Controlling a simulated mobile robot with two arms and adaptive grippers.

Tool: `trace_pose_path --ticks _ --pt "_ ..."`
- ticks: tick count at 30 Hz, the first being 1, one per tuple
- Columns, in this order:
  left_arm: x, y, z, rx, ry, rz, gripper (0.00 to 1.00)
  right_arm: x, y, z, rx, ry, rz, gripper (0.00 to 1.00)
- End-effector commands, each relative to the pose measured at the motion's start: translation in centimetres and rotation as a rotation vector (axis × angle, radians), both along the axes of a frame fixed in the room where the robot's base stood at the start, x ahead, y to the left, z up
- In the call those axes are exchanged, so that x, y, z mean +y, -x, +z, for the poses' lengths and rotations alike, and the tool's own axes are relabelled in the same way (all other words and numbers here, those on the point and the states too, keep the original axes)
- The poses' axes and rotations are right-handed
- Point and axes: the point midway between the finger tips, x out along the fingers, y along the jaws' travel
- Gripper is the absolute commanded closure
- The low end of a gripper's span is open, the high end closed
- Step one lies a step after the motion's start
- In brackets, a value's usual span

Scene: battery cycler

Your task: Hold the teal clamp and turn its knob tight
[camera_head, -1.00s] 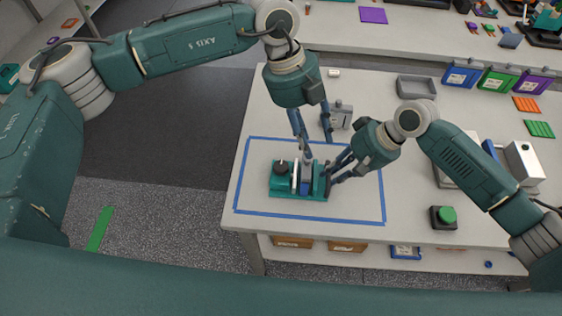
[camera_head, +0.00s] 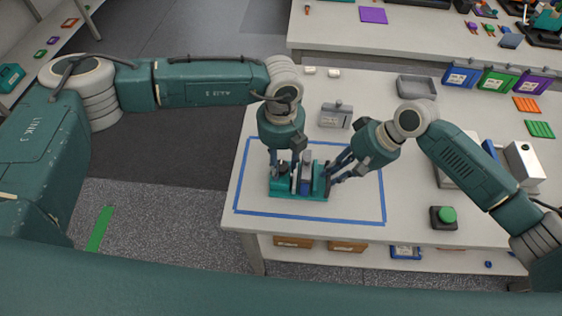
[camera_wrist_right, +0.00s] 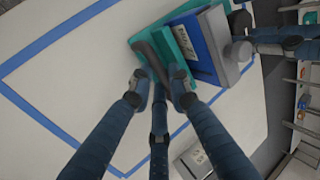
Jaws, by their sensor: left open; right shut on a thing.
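The teal clamp (camera_head: 312,194) stands upright on the table inside the blue taped rectangle. It has a blue block between its plates and a dark knob (camera_head: 282,168) on its left end. My left gripper (camera_head: 284,160) is open and points down over the knob, with its fingers to either side of it; whether they touch is hard to tell. My right gripper (camera_head: 334,175) is shut on the clamp's right end. In the right wrist view, its fingers (camera_wrist_right: 163,88) close on a dark upright piece beside the clamp's teal body (camera_wrist_right: 185,42) and blue block (camera_wrist_right: 207,38).
A grey device (camera_head: 335,116) stands behind the clamp, near my left gripper. A green push button (camera_head: 444,216) is at the front right, and a grey tray (camera_head: 417,86) and coloured bins (camera_head: 497,79) are at the back. The taped area (camera_head: 255,203) around the clamp is bare.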

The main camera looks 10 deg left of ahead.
Motion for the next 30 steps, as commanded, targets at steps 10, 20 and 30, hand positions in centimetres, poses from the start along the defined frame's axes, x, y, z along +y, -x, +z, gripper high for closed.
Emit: trace_pose_path --ticks 10,20,30 --pt "-0.04 0.0 -0.53 0.0 0.001 -0.001 0.59 0.13 -0.02 0.13 -0.001 -0.003 0.0 1.0" --pt "-0.09 0.04 -0.5 0.001 0.002 -0.003 0.93 0.14 -0.03 0.12 -0.001 -0.004 0.0 1.0" --pt "-0.16 0.11 -0.48 0.002 0.004 -0.047 0.94 0.13 -0.05 0.12 -0.002 -0.004 0.0 1.0"
